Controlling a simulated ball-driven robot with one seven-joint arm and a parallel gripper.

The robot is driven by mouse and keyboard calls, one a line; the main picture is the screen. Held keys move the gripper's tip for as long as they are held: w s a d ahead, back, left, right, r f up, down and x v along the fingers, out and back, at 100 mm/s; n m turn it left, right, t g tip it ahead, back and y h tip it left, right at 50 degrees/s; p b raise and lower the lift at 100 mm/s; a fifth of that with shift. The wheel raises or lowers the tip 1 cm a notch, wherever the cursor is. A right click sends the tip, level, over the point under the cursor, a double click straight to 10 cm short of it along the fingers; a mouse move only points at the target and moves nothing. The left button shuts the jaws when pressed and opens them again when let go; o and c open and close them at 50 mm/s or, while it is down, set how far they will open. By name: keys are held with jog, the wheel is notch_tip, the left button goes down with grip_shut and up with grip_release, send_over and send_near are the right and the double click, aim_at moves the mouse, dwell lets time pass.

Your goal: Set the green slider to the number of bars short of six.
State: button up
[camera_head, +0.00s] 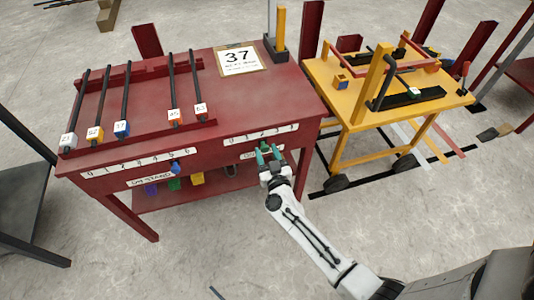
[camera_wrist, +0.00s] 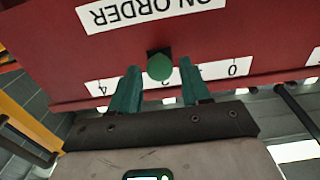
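My gripper (camera_wrist: 160,88) is open, one teal finger on each side of the knob, with small gaps. In the head view my gripper (camera_head: 268,154) is at the table's front right and partly hides that slot. Dark bars (camera_head: 98,98) with numbered end blocks lie on the rack: three at left, two at right, a wider gap between.
A blue slider (camera_head: 175,168) is at the "ON STAND" strip (camera_head: 140,163), near its high end. A card reading 37 (camera_head: 239,59) lies on the red table (camera_head: 228,98). Coloured blocks (camera_head: 197,179) show below. A yellow cart (camera_head: 335,95) stands at right.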

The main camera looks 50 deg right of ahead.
aim_at(248, 144)
grip_shut()
dwell(0.3)
jog(key=a, duration=0.1)
jog(key=w+a+p, duration=0.2)
jog(key=shift+w+a+r, duration=0.1)
jog(key=shift+w+a, duration=0.15)
jog(key=shift+a, duration=0.1)
jog(key=shift+w+a, duration=0.15)
jog(key=shift+a, duration=0.15)
jog(key=shift+o, duration=1.1)
grip_release()
